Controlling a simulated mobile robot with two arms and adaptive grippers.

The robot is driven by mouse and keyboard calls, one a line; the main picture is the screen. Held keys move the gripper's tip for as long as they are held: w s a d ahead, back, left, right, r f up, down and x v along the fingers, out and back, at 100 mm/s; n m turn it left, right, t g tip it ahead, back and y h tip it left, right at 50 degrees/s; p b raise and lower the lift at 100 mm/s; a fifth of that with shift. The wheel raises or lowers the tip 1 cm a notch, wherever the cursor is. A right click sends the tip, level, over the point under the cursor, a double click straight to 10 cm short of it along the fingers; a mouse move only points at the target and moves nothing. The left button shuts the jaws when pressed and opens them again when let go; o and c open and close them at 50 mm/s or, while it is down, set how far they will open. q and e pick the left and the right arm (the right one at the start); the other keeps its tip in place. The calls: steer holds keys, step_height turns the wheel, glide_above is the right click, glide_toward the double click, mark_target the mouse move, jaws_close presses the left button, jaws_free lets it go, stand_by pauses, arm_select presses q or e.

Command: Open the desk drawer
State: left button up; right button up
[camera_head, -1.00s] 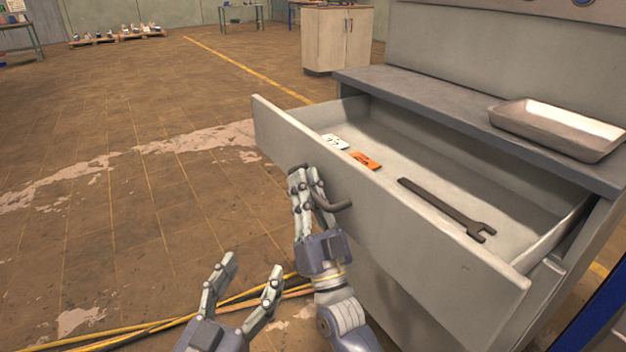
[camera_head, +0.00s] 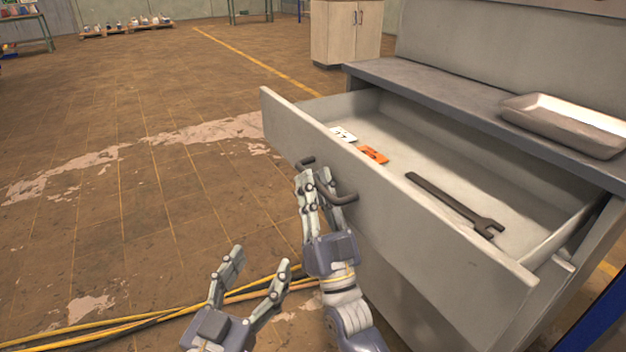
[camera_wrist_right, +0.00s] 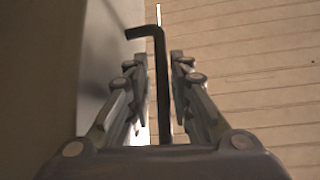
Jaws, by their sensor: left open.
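The grey desk drawer (camera_head: 440,235) stands pulled well out of the desk (camera_head: 450,98), with its inside in view. Its dark bar handle (camera_head: 343,197) is on the front panel. My right gripper (camera_head: 314,178) is at the handle, its two fingers a little apart. In the right wrist view the handle (camera_wrist_right: 162,90) runs between the fingers, with a narrow gap on both sides. Part of the handle is hidden behind the fingers in the head view. My left gripper (camera_head: 260,258) is open and empty, low over the floor, left of the right arm.
A dark wrench (camera_head: 455,205), an orange item (camera_head: 373,154) and a white card (camera_head: 343,134) lie in the drawer. A metal tray (camera_head: 565,125) sits on the desk top. Yellow and black cables (camera_head: 120,328) cross the floor.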

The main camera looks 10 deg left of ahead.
steer(key=v, duration=1)
steer(key=shift+s+f, duration=0.25)
steer(key=shift+d, duration=0.1)
